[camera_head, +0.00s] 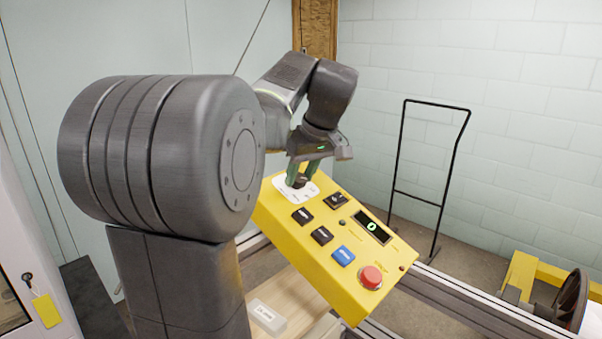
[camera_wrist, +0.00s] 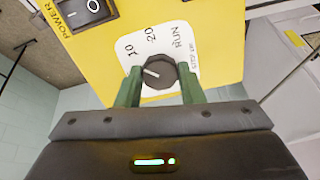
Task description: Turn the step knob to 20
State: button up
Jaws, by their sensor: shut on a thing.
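The step knob (camera_wrist: 158,72) is a dark round knob on a white dial plate (camera_wrist: 186,48) marked 10, 20 and RUN; a further small label is hard to read. Its white pointer line points left and slightly up in the wrist view, on the side of the 10 and away from the 20. My gripper (camera_wrist: 159,80) has its green fingers on either side of the knob, shut on it. In the head view my gripper (camera_head: 300,175) reaches down to the white plate (camera_head: 283,189) at the top left of the yellow control panel (camera_head: 305,250).
The panel also carries a red button (camera_head: 370,276), a blue button (camera_head: 343,256), dark buttons (camera_head: 321,235) and a small display (camera_head: 372,228). A power switch (camera_wrist: 84,10) sits left of the dial in the wrist view. A black frame (camera_head: 398,165) stands behind.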

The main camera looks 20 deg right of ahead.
jog(key=shift+m, duration=0.3)
jog(key=m, duration=0.4)
jog(key=shift+m, duration=2)
jog(key=o, duration=1)
jog(key=shift+r, duration=0.1)
